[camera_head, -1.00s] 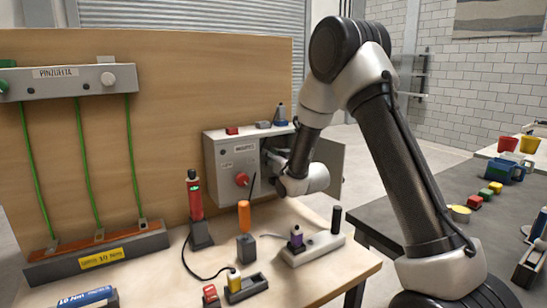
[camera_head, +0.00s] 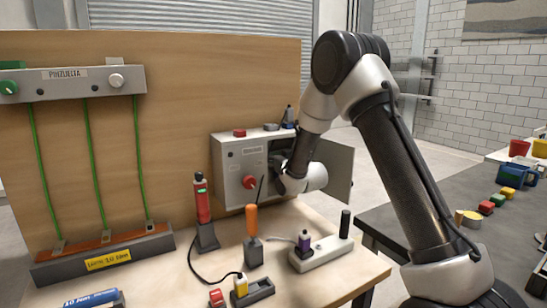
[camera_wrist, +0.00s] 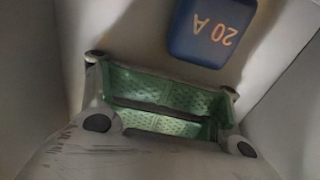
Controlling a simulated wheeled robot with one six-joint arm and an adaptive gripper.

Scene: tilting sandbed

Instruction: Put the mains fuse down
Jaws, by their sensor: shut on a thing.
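My gripper (camera_wrist: 165,100) fills the lower middle of the wrist view, with green patterned surfaces around a narrow dark gap. It is shut on the mains fuse, but the contact is hard to make out. A blue block marked "20 A" (camera_wrist: 212,32) shows just past the fingertips, its label upside down; I cannot tell whether it touches them. In the head view my arm's end (camera_head: 305,178) is at the open side of the grey cabinet (camera_head: 230,170), and the fingers are hidden inside.
The cabinet door (camera_head: 338,172) stands open at the right. Small blocks, including a red one (camera_head: 239,133), sit on the cabinet top. A red tester (camera_head: 202,200), an orange-handled tool (camera_head: 252,222) and a white strip (camera_head: 322,253) stand on the bench in front.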

